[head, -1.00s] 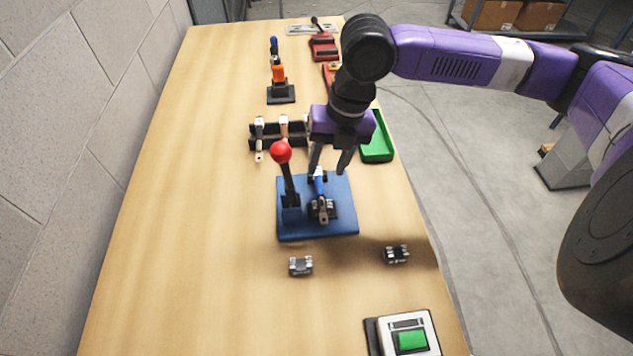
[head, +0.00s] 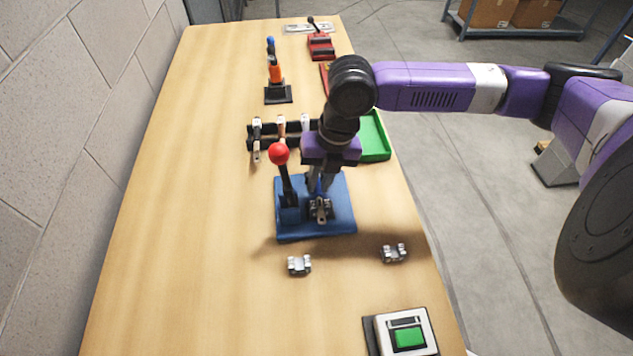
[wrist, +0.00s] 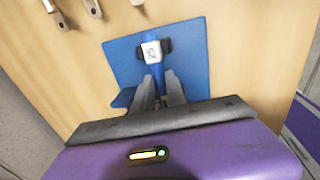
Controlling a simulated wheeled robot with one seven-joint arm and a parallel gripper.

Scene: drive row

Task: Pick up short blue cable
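The short blue cable (wrist: 158,76) shows in the wrist view as a blue strip running from a dark clamp with a whitish marked piece (wrist: 152,50) toward my gripper. In the head view it is mostly hidden behind my gripper, above the blue base plate (head: 341,222). My gripper (head: 321,186) is low over that plate, pointing down. In the wrist view its two grey fingers (wrist: 160,86) stand on either side of the cable, very close to it. I cannot tell whether they press on it.
A red-knobbed lever (head: 280,154) stands on the plate just left of my gripper. Two metal clips (head: 299,265) and a green-button box (head: 408,337) lie in front. The table's left side is clear.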

